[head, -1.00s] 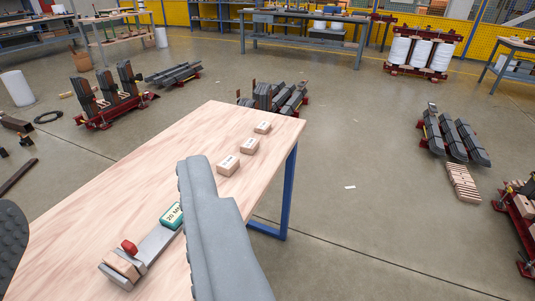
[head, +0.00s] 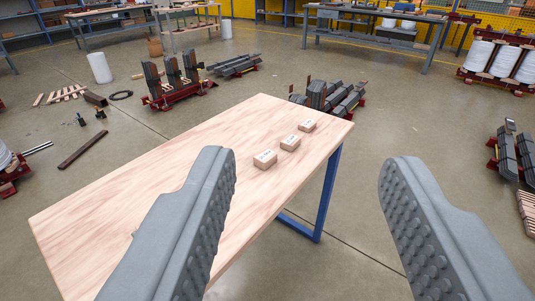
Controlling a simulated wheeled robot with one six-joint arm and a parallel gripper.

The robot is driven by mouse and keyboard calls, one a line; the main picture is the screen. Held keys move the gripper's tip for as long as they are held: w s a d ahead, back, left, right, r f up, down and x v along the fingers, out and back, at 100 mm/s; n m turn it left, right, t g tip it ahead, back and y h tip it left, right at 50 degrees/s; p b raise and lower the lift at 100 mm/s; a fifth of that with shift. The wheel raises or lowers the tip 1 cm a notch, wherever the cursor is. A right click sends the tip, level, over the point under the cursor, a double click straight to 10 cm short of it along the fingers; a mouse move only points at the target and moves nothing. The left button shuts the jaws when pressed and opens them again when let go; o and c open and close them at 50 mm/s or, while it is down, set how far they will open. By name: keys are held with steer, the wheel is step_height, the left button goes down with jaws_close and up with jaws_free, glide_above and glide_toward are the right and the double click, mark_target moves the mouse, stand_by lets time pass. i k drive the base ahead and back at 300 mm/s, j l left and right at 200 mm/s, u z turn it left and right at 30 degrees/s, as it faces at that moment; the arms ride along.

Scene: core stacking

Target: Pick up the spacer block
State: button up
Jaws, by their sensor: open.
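Three small wooden blocks with white labels stand in a diagonal row near the right edge of the wooden table: a near block (head: 265,159), a middle block (head: 290,142) and a far block (head: 307,125). I cannot read the labels, so I cannot tell which is the spacer block. My gripper (head: 307,168) is open and empty, its two grey studded fingers wide apart. The left finger is over the table, just left of the near block, and covers part of the tabletop. The right finger is over the floor beyond the table's right edge.
The wooden table (head: 110,205) has a blue leg (head: 328,195) at its right end. Its left part is bare. Red stands with dark cores (head: 175,80) and stacked dark parts (head: 330,96) are on the floor behind. Workbenches (head: 375,30) line the back.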

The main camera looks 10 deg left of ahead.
mark_target(307, 125)
steer(key=i+l+u, duration=0.2)
steer(key=i+l, duration=0.2)
steer(key=l, duration=0.25)
steer(key=i+l+u, duration=0.1)
steer(key=l, duration=0.25)
steer(key=i+l+u, duration=0.15)
steer(key=i+l, duration=0.15)
